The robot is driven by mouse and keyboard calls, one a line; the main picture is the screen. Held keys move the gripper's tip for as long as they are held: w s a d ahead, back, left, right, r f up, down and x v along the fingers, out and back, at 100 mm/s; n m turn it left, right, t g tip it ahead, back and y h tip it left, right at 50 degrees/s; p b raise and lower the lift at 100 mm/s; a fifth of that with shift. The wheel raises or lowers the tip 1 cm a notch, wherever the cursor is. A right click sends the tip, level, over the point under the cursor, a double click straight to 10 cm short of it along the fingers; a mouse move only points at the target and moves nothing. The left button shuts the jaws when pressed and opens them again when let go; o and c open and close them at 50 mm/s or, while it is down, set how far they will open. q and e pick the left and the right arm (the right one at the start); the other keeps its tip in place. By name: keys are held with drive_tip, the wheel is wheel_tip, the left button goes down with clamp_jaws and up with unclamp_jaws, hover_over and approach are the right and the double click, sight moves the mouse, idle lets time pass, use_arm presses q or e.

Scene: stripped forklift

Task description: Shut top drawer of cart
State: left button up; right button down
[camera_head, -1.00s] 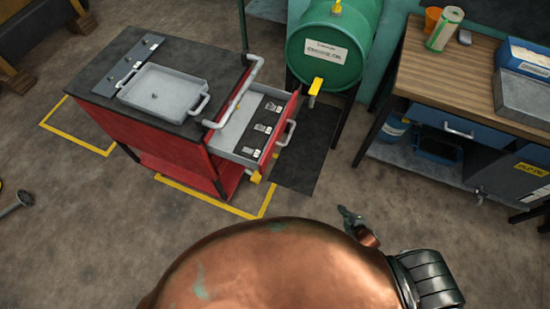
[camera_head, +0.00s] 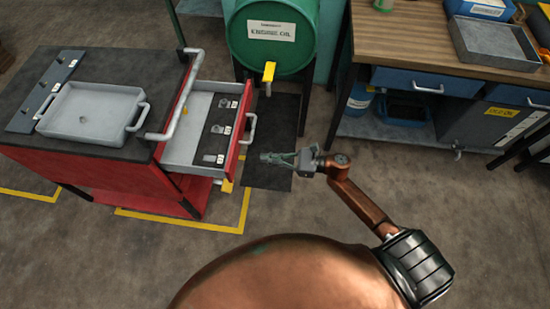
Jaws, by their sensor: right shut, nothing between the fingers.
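The red cart (camera_head: 110,172) with a black top stands at the left. Its top drawer (camera_head: 196,140) is pulled out to the right, showing a grey inside with a dark insert holding several small labelled parts. The drawer's red front (camera_head: 236,135) carries a light bar handle (camera_head: 250,129). My right gripper (camera_head: 268,156) is shut and empty, pointing left toward the drawer front. In the picture it is just right of and below the handle, apart from it. My left gripper is not in view.
A grey tray (camera_head: 89,113) sits on the cart top, beside a push bar (camera_head: 178,105). A green engine oil drum (camera_head: 270,35) stands behind the drawer, over a dark mat (camera_head: 276,120). A wooden workbench (camera_head: 408,50) stands at right. Floor before the cart is clear.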

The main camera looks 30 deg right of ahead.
sight(236, 155)
drive_tip(key=x, duration=0.8)
drive_tip(key=shift+w+a+f, duration=0.1)
